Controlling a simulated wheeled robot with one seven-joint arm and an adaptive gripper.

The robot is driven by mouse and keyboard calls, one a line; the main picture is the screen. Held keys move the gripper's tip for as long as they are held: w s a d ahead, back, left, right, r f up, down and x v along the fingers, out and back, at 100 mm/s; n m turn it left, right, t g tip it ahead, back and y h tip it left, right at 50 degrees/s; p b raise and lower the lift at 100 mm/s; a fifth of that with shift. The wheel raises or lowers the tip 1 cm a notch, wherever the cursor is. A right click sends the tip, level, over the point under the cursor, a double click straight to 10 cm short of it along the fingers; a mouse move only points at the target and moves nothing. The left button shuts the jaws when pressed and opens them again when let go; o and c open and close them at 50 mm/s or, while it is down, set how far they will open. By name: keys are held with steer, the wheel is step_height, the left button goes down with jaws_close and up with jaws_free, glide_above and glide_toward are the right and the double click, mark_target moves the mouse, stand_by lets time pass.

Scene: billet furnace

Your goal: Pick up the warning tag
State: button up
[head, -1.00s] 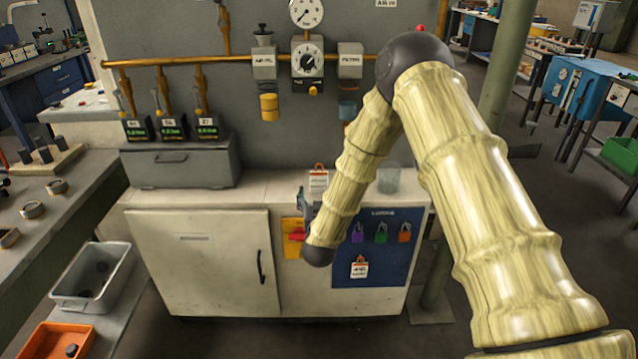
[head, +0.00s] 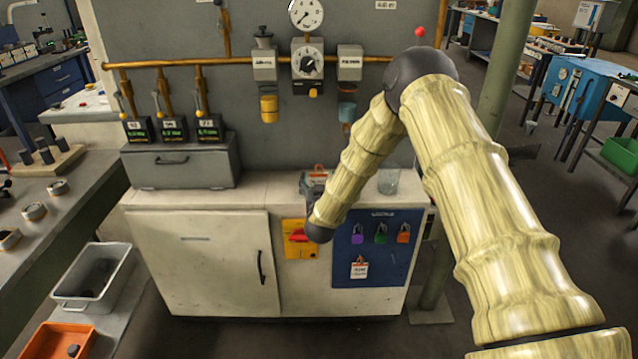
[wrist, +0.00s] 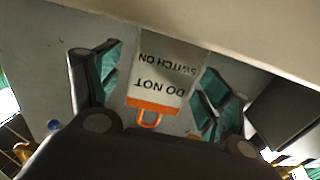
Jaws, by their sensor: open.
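A white warning tag with an orange end and loop stands out at the cabinet top; only its orange top (head: 319,168) shows in the head view, the rest being hidden behind my gripper (head: 310,187). In the wrist view the tag (wrist: 160,80) reads "DO NOT SWITCH ON" upside down. It lies between the two green-padded fingers of my gripper (wrist: 158,85), which are open with a visible gap on each side. A second similar tag (head: 359,268) hangs on the blue lockout board (head: 345,240) on the cabinet front.
The cabinet top (head: 270,188) is pale and mostly clear. A clear glass (head: 389,181) stands to the right of my gripper. A grey case (head: 180,165) with several small displays sits at the left.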

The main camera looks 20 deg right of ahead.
mark_target(319, 173)
steer(key=shift+c, duration=0.2)
steer(key=c, duration=0.9)
steer(key=shift+r, duration=0.9)
step_height(319, 173, up, 2)
steer(key=shift+s, duration=0.1)
steer(key=v, duration=0.5)
steer(key=a+r+b+v, duration=0.1)
steer(key=v, duration=0.9)
steer(key=shift+s+a+r+b, duration=0.2)
steer(key=shift+a+b, duration=0.1)
steer(key=shift+a, duration=0.05)
